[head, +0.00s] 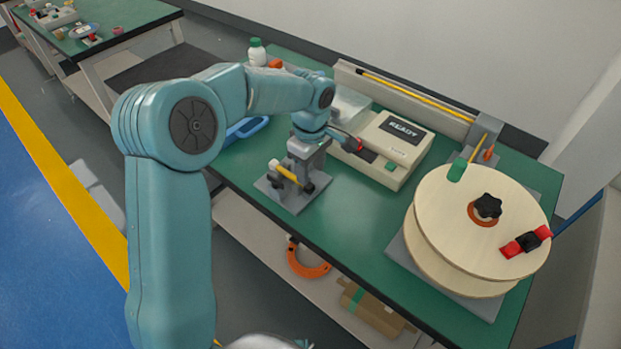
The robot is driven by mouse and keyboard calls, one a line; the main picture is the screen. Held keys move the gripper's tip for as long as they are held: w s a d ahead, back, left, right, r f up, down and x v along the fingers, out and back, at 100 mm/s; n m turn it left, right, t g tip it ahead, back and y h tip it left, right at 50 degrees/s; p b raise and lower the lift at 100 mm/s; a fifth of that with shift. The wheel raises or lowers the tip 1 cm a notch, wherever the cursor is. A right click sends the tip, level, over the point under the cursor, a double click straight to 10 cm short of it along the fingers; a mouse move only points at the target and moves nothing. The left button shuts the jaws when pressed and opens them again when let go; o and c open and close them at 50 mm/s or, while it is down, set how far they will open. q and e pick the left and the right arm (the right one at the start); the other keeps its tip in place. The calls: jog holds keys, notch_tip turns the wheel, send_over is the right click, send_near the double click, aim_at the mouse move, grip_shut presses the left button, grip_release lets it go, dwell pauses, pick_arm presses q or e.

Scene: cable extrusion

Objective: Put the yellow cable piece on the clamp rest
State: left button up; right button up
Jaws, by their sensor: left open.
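The yellow cable piece (287,173) is short, with a pale end, and lies slanted at the clamp rest. The clamp rest (273,191) is a grey stand on a flat grey plate near the front edge of the green bench. My left gripper (298,178) points down over the rest, right by the cable piece, with its jaws open. The gripper partly hides the rest, so I cannot tell whether a finger touches the piece. My right gripper is not in view.
A beige device (396,148) reading "READY" stands behind the rest. A large wooden cable reel (455,215) fills the bench's right end. A long grey rail (405,95) with yellow cable runs along the back. Bare green bench (350,215) lies between rest and reel.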

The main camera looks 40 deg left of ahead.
pick_arm(q)
notch_tip(320, 180, up, 6)
jog(key=shift+r, duration=0.2)
dwell(0.6)
